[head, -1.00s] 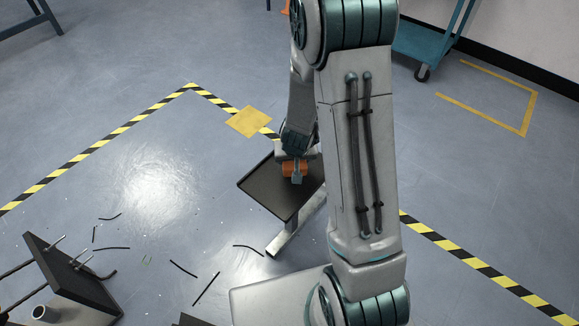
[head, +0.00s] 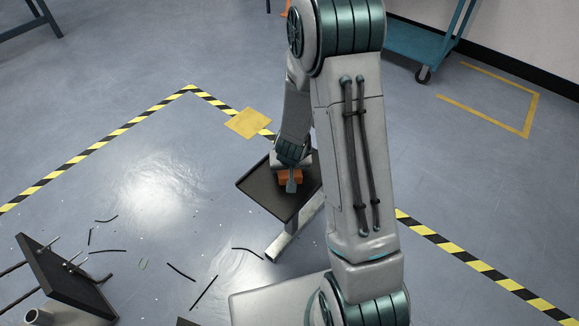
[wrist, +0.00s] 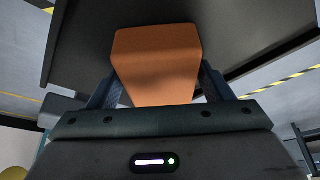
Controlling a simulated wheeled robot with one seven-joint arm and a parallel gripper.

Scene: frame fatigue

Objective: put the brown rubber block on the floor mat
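The brown rubber block (head: 289,177) looks orange-brown and is at my gripper (head: 291,183), over the dark tray top of a small stand (head: 262,192). In the wrist view the block (wrist: 155,65) sits between my two fingers (wrist: 158,84), which press against its sides. I cannot tell whether its underside touches the tray. A flat yellow square (head: 248,123), which looks like the floor mat, lies on the floor behind the stand, across the striped tape. It is bare.
Several thin dark strips (head: 181,272) lie scattered on the floor. A tilted dark panel with rods (head: 65,280) is at the lower left. A blue cart (head: 420,50) stands at the upper right. The floor left of the stand is mostly clear.

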